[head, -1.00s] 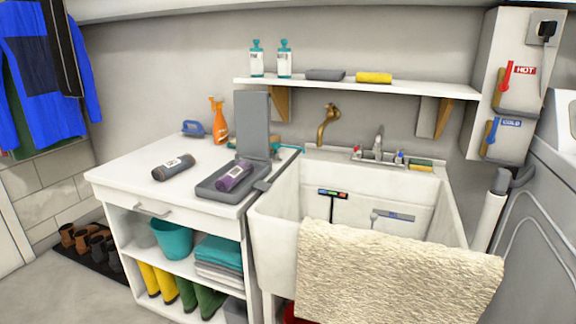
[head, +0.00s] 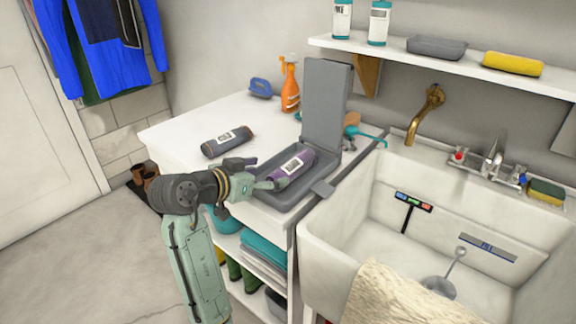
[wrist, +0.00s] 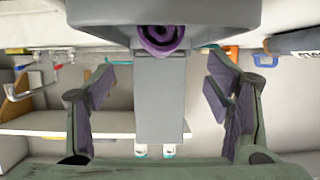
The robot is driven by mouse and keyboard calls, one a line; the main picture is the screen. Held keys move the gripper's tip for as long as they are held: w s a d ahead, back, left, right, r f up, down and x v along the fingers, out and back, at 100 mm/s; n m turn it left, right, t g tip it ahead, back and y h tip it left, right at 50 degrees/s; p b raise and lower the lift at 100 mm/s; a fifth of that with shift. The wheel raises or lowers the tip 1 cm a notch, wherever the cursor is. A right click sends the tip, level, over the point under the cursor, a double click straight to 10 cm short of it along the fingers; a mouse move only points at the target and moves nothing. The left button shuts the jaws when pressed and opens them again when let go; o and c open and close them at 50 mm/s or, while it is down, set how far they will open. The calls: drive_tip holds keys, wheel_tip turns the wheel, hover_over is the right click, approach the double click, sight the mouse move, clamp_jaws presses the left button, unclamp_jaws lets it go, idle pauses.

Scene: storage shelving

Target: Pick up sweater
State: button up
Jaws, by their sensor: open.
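A rolled purple garment with a white label (head: 291,168), which looks like a rolled sweater, lies in an open grey case (head: 286,199) on the white counter. In the wrist view its spiral end (wrist: 160,38) shows at the top centre. A dark grey roll with a label (head: 227,141) lies on the counter to the left; it also shows at the upper right of the wrist view (wrist: 300,41). My gripper (head: 258,174) is open and empty, just left of the purple roll. In the wrist view my gripper (wrist: 160,85) has its fingers spread either side of the roll's end.
The case's raised lid (head: 327,105) stands behind the purple roll. An orange spray bottle (head: 290,85) and blue brush (head: 260,88) are at the counter's back. The sink (head: 345,215) is to the right. A blue garment (head: 122,60) hangs on the left wall.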

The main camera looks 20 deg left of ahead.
sight(289, 167)
drive_tip(key=x, duration=0.4)
drive_tip(key=shift+w+d+f, duration=0.15)
drive_tip(key=shift+w+d, duration=0.1)
drive_tip(key=shift+w, duration=0.05)
drive_tip(key=shift+a+p+x, duration=0.1)
drive_tip(key=shift+p+x, duration=0.45)
drive_tip(key=shift+x, duration=0.85)
drive_tip(key=shift+a+p+x, duration=0.15)
drive_tip(key=shift+p+x, duration=0.35)
drive_tip(key=shift+x, duration=0.9)
drive_tip(key=shift+w, duration=0.1)
drive_tip(key=shift+c, duration=0.3)
drive_tip(key=c, duration=1.6)
